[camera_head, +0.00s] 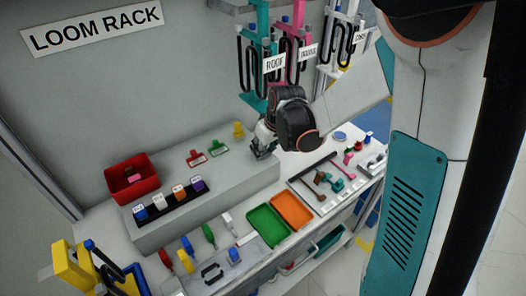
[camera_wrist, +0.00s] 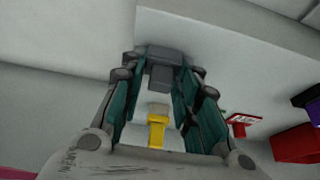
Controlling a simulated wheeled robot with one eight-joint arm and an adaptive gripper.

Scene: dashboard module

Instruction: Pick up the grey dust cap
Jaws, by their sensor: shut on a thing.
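My gripper (camera_head: 262,152) is low over the right end of the raised grey shelf in the head view. In the wrist view its teal fingers (camera_wrist: 163,85) are closed in on a small grey block between their tips, which looks like the grey dust cap (camera_wrist: 162,76). The cap cannot be made out in the head view, where the gripper hides it. I cannot tell whether it still touches the surface.
A yellow part (camera_head: 239,129) stands close behind my gripper. Red (camera_head: 196,158) and green (camera_head: 218,148) clips lie left of it. A red bin (camera_head: 132,178) is further left. Green (camera_head: 268,225) and orange (camera_head: 292,210) trays lie in front. Cable loops (camera_head: 290,60) hang above.

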